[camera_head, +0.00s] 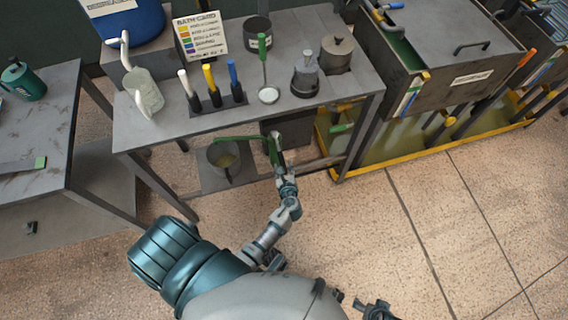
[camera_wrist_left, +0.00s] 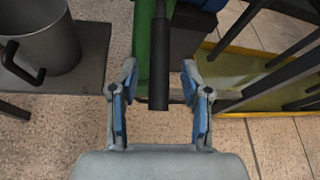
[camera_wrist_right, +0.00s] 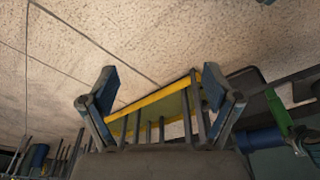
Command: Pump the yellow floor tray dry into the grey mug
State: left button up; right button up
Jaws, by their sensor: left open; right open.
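The grey mug (camera_head: 223,160) stands on the low shelf under the bench, with some yellowish liquid inside. It also shows in the left wrist view (camera_wrist_left: 45,45). The yellow floor tray (camera_head: 440,150) lies under the tanks at right and holds greenish-yellow liquid. A green pump (camera_head: 272,150) stands between them, its green spout reaching left over the mug. My left gripper (camera_wrist_left: 159,72) is open at the pump, with a dark upright bar (camera_wrist_left: 160,95) between its fingers. Contact is unclear. My right gripper (camera_wrist_right: 155,88) is open and empty, low at the head view's bottom edge.
Bench legs and shelf edges surround my left gripper. A dark box (camera_head: 290,130) stands behind the pump. The tiled floor at right is clear.

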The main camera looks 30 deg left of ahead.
pick_arm(q)
jog(key=shift+x, duration=1.3)
pick_arm(e)
jog(key=shift+w+a+r+t, duration=0.2)
jog(key=shift+w+r+t, duration=0.1)
jog(key=shift+w+r, duration=0.15)
pick_arm(q)
grip_shut()
jog(key=shift+r, duration=0.1)
pick_arm(e)
jog(key=shift+r, duration=0.15)
